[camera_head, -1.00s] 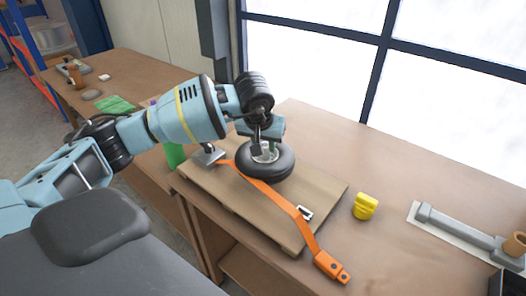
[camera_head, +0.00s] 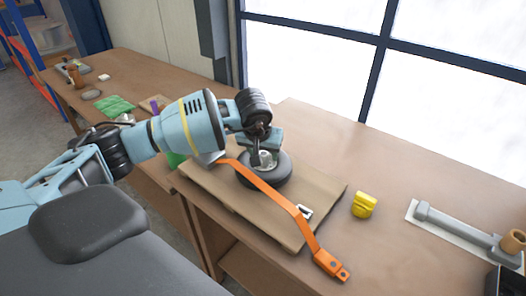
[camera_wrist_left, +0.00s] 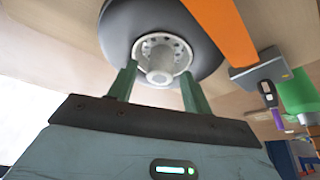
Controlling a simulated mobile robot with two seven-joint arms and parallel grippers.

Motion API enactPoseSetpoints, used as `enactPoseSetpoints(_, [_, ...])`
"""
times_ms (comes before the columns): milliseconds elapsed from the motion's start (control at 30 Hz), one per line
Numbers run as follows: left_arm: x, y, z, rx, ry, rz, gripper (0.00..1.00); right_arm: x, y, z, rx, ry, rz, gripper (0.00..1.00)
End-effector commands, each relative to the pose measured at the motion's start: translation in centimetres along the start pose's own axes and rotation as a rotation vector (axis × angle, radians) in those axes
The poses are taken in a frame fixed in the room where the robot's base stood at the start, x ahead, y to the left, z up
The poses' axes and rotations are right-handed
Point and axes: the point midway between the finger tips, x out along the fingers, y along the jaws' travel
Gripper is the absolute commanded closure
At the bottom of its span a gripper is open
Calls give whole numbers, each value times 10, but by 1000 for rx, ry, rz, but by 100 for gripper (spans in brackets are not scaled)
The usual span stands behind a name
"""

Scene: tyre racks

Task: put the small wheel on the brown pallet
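The small wheel (camera_head: 282,178), a black tyre with a pale metal hub, lies flat on the brown pallet (camera_head: 318,197) in the head view. In the left wrist view the wheel (camera_wrist_left: 196,30) is close, with its hub (camera_wrist_left: 160,58) between my fingers. My left gripper (camera_head: 262,160) is just above the wheel, pointing down. In the left wrist view the two green fingers of this gripper (camera_wrist_left: 158,80) stand apart on either side of the hub, with a gap to its middle stub. The fingertips' exact contact with the rim is unclear. My right gripper is not in view.
An orange strap (camera_head: 268,190) runs across the pallet past the wheel to the front edge. A yellow object (camera_head: 364,205) sits right of the pallet, and a grey tool (camera_head: 460,226) lies further right. A green bottle (camera_wrist_left: 298,92) stands near the pallet.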

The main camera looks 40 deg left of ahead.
Motion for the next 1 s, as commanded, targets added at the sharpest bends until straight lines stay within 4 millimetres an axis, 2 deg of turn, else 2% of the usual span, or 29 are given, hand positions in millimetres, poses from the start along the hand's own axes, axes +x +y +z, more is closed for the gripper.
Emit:
enactPoseSetpoints(233, [0,0,0,0,0,0,51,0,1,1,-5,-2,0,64])
enactPoseSetpoints(367, [-8,0,-2,0,2,1,51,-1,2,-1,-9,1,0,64])
enactPoseSetpoints(467, [-21,0,-3,1,4,2,51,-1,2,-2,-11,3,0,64])
enactPoseSetpoints(800, [-88,0,-2,1,4,2,51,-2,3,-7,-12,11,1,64])
enactPoseSetpoints(1000, [-114,0,-2,1,1,1,51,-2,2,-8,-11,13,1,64])
